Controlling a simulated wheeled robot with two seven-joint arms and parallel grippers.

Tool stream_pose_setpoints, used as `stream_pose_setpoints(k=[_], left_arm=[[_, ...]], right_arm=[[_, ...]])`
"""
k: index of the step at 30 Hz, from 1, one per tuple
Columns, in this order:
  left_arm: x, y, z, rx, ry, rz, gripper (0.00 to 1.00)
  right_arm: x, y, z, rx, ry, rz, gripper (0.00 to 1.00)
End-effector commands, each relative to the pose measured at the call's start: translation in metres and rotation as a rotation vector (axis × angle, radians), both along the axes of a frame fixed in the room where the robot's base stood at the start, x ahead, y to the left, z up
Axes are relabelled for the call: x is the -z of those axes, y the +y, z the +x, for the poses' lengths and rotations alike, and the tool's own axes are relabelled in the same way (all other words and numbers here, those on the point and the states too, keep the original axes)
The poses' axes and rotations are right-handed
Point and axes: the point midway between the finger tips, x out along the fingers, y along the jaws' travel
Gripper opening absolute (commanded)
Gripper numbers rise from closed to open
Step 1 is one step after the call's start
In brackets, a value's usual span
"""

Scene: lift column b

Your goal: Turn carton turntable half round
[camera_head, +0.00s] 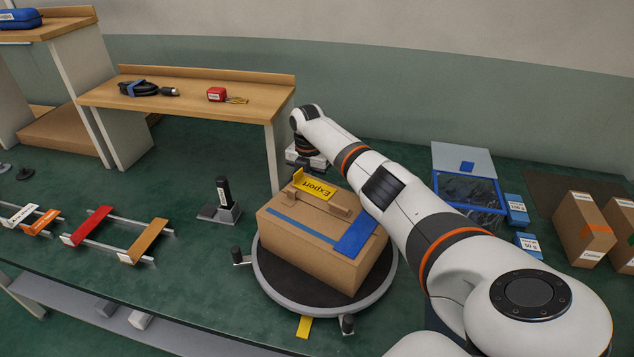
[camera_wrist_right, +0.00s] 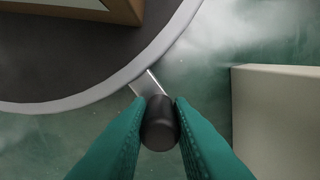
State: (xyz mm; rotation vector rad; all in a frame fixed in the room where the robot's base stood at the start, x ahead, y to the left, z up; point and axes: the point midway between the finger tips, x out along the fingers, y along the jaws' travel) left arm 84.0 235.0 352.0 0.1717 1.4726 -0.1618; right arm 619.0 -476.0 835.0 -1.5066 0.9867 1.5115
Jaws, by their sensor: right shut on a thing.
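The round turntable (camera_head: 268,287) has a dark top and a grey rim. A brown carton (camera_head: 305,255) with blue tape and a yellow Export label (camera_head: 315,185) sits on it. Two dark knobs show at the rim, one at the left (camera_head: 236,255) and one at the front (camera_head: 347,323). My right arm reaches over to the turntable's far side, where its fingertips are hidden behind the carton. In the right wrist view my right gripper (camera_wrist_right: 160,112) is shut on another dark rim knob (camera_wrist_right: 160,130), beside the turntable rim (camera_wrist_right: 100,96). My left gripper is not in view.
A yellow tab (camera_head: 304,327) lies at the turntable's front. A wooden bench (camera_head: 190,98) stands behind at the left. A black device (camera_head: 222,200) and rails with coloured blocks (camera_head: 90,226) lie left. A blue-edged bin (camera_head: 468,190), small blue boxes and brown cartons (camera_head: 583,228) are right.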

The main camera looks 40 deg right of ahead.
Motion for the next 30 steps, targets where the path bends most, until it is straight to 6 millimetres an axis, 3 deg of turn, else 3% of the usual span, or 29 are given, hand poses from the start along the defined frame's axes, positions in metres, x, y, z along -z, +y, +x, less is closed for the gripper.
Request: stream_pose_setpoints(k=[9, 25, 26, 30], left_arm=[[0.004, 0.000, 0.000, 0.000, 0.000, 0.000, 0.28], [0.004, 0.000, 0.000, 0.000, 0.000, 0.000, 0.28], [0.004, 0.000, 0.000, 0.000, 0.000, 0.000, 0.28], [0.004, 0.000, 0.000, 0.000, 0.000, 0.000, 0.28]], right_arm=[[0.000, 0.011, 0.006, -0.064, 0.000, -0.002, 0.00], [0.000, 0.013, 0.007, -0.076, 0.002, -0.001, 0.00], [0.000, 0.013, 0.007, -0.076, 0.002, -0.001, 0.21], [0.000, 0.013, 0.007, -0.076, 0.002, -0.001, 0.41]])
